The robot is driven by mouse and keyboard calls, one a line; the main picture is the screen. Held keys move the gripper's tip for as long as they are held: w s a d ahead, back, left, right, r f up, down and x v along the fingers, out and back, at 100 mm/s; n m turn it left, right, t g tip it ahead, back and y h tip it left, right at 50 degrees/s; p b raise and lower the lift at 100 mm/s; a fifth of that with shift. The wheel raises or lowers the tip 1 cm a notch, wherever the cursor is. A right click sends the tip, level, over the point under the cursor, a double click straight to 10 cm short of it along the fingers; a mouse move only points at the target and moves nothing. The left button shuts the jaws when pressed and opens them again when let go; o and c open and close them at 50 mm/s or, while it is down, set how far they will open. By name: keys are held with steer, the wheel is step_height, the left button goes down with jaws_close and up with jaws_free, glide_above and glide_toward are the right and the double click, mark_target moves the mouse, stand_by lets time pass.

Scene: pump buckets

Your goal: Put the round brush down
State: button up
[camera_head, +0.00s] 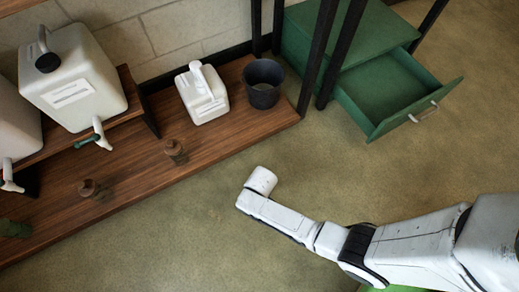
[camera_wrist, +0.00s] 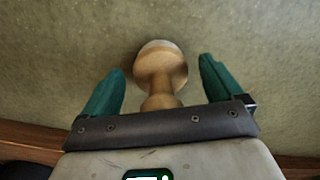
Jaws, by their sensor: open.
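The round brush (camera_wrist: 161,72), a pale wooden knob with a narrower neck, shows in the wrist view between the two green fingers. My gripper (camera_wrist: 161,78) is open, with a gap on each side of the brush. The brush's neck reaches toward the gripper's dark crossbar, which hides its near end. The greenish floor (camera_wrist: 50,45) fills the view behind it; I cannot tell whether the brush touches it. In the head view my arm ends over the floor right of the low wooden shelf, and neither the fingers nor this brush can be made out.
The wooden shelf (camera_head: 140,215) carries a white jug (camera_head: 203,95), a dark bucket (camera_head: 263,85) and two small brown objects (camera_head: 175,152) (camera_head: 93,190). A white canister with a tap (camera_head: 75,80) stands on a raised board. A green drawer (camera_head: 385,95) is pulled open. Floor lies clear below the shelf.

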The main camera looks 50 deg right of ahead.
step_height(320, 180, up, 12)
steer(key=p, duration=0.7)
steer(key=shift+s+d, duration=0.1)
steer(key=shift+d, duration=0.05)
steer(key=s+d+r, duration=0.2)
steer(key=s+r, duration=0.1)
steer(key=r, duration=0.4)
steer(key=s+d+r+m, duration=0.1)
steer(key=s+d+r, duration=0.2)
steer(key=r, duration=0.5)
steer(key=s+d+r+m, duration=0.1)
steer(key=s+d+r, duration=0.1)
steer(key=r, duration=0.5)
steer(key=shift+s+d+r+t, duration=0.2)
steer(key=shift+s+r+t, duration=0.15)
steer(key=shift+s, duration=0.3)
steer(key=shift+c, duration=0.2)
